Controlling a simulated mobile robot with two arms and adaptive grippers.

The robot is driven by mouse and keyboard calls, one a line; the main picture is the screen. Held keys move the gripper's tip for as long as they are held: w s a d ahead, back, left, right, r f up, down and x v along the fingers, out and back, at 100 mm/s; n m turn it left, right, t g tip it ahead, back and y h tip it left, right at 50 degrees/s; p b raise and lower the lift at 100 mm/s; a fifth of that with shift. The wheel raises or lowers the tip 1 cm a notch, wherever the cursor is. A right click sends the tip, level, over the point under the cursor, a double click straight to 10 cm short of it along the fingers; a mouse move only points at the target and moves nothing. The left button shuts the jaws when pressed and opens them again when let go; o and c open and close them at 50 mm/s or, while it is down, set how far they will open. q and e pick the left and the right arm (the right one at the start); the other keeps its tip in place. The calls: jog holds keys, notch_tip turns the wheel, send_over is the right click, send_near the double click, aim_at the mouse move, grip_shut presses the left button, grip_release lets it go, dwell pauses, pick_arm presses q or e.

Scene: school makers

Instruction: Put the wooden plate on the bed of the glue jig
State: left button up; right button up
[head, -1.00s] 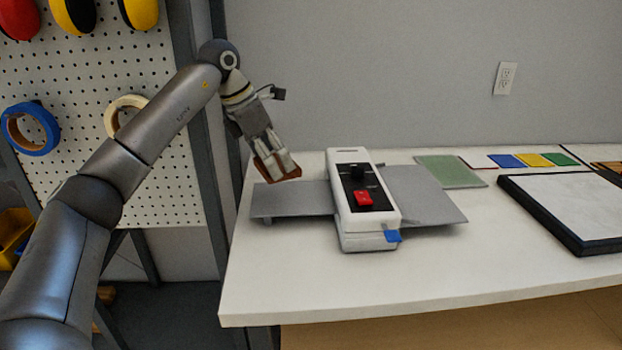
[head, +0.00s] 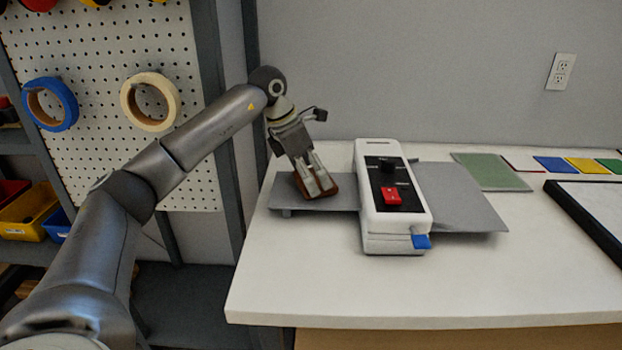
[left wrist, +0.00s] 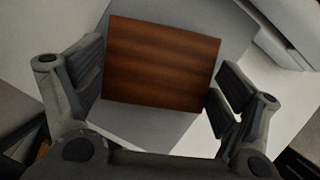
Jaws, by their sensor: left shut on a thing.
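The wooden plate (head: 334,184) is a small reddish-brown block, seen nearly face-on in the left wrist view (left wrist: 160,62). My left gripper (head: 316,190) is shut on it, with one finger at each side edge. The plate is over the left part of the flat grey bed (head: 345,202) of the white machine that I take as the glue jig (head: 371,236). The fingers hide part of the plate in the head view. I cannot tell whether its underside touches the bed. My right gripper is not in view.
The jig's white body has a red switch (head: 391,197) and a blue tab (head: 421,241). A green mat (head: 490,172), coloured cards and a black-framed board (head: 590,213) are to the right. The white table (head: 330,290) is clear in front. A pegboard stands left.

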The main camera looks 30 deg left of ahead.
pick_arm(q)
jog(key=shift+f, duration=0.35)
jog(key=shift+f, duration=0.1)
jog(key=o, duration=0.8)
